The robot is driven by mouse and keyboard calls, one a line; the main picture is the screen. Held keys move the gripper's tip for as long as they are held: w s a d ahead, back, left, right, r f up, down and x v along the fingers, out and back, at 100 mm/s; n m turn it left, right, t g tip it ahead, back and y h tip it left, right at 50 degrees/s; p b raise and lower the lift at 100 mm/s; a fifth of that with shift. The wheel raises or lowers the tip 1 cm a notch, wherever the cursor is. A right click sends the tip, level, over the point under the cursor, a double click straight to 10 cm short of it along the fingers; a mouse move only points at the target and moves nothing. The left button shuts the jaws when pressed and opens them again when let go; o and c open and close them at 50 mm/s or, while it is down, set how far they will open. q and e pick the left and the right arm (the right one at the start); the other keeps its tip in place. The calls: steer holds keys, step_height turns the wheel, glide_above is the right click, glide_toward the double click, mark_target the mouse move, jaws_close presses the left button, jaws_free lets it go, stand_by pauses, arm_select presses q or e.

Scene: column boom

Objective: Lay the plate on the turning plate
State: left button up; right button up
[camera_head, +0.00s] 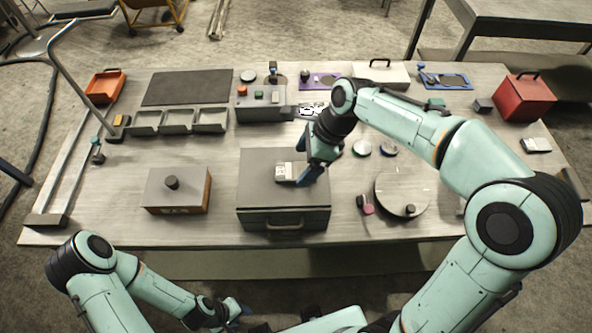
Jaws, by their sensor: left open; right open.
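The turning plate (402,183) looks like the grey round disc at the right of the table, with a small dark knob on its front part. Two small round discs, one pale (362,148) and one bluish (388,149), lie behind it; I cannot tell whether either is the plate. My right gripper (306,174) is open above the right part of a grey drawer box (258,184), close beside a small whitish block (284,171) on its top. I cannot tell whether it touches the block. My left gripper (232,312) is open and low, in front of the table.
A box with a black knob (179,190) stands at the left front. Behind are grey trays (180,123), a dark mat (187,88) and a button box (258,106). A red box (523,98) is at the right. My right arm spans the right side.

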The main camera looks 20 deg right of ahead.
mark_target(300, 169)
steer(key=x, duration=0.2)
steer(key=shift+a+f, duration=0.2)
steer(key=shift+f, duration=0.05)
steer(key=shift+w+r, duration=0.1)
jaws_close()
arm_select(q)
steer(key=shift+s+f, duration=0.1)
steer(key=shift+f, duration=0.05)
arm_select(e)
steer(key=shift+r, duration=0.1)
arm_select(q)
steer(key=w+r+p, duration=0.3)
steer(key=w+r, duration=0.2)
steer(key=shift+t+p, duration=0.3)
arm_select(e)
step_height(300, 169, up, 20)
